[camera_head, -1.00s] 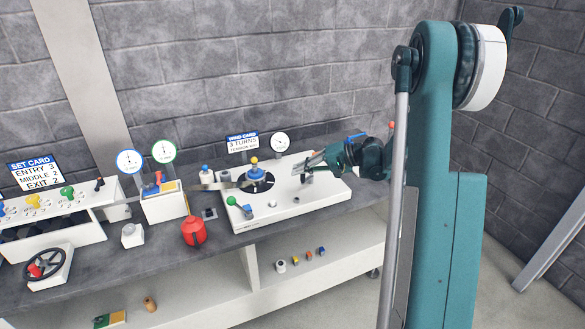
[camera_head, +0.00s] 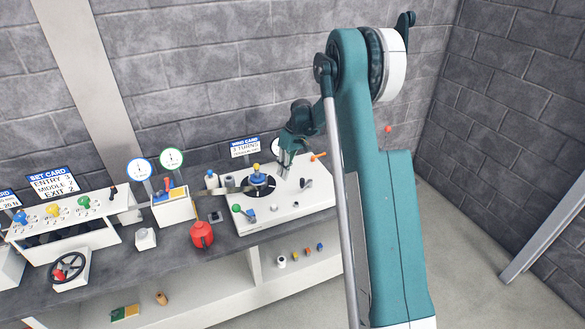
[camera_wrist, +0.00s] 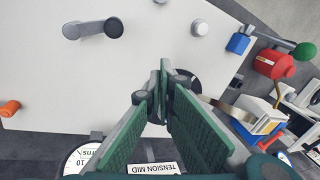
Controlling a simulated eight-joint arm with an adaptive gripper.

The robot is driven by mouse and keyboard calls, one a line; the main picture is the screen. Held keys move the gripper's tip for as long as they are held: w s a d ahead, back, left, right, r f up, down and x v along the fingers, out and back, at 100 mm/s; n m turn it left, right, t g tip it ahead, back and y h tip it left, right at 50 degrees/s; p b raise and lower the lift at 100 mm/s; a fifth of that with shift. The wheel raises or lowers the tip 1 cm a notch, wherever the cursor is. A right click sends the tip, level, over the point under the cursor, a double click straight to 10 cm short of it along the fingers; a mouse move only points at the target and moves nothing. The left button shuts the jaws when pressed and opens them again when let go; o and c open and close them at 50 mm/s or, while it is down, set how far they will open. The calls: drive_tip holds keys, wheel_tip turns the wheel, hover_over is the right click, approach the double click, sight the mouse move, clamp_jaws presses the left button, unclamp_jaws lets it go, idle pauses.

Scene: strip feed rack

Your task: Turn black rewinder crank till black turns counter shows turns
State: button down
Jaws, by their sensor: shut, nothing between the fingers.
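The black rewinder crank (camera_head: 305,184) stands on the right part of the white rewinder deck (camera_head: 285,212). In the wrist view the crank (camera_wrist: 93,29) is a dark grey arm with rounded ends, at the upper left. My gripper (camera_head: 284,172) points down above the deck, left of the crank and apart from it. In the wrist view my gripper (camera_wrist: 160,72) is shut and empty. The turns counter (camera_wrist: 82,160) is a round white dial, partly cut off there. In the head view the counter (camera_head: 275,146) is mostly hidden behind my gripper; its reading cannot be told.
The spool with a yellow knob (camera_head: 256,168) is just left of my gripper. An orange-tipped lever (camera_head: 318,156) is behind the crank. The wind card (camera_head: 244,146) reads 3 turns. A green knob (camera_head: 236,208) and a red canister (camera_head: 201,234) are to the left.

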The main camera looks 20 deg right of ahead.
sight(306, 183)
drive_tip(key=w+r+n+g+h+p, duration=0.1)
drive_tip(key=w+r+n+h+p, duration=0.3)
drive_tip(key=r, duration=0.3)
drive_tip(key=shift+a+r+n+g+h+p, duration=0.25)
drive_tip(key=shift+g+h+p, duration=0.2)
drive_tip(key=shift+p, duration=0.45)
drive_tip(key=p+x, duration=0.1)
drive_tip(key=x, duration=0.9)
drive_tip(key=shift+d+p, duration=0.1)
drive_tip(key=shift+p, duration=0.2)
drive_tip(key=shift+s+d+r+p, duration=0.1)
drive_tip(key=shift+s+d+p, duration=0.2)
drive_tip(key=shift+s+d, duration=1)
drive_tip(key=shift+s, duration=0.2)
drive_tip(key=shift+s, duration=0.15)
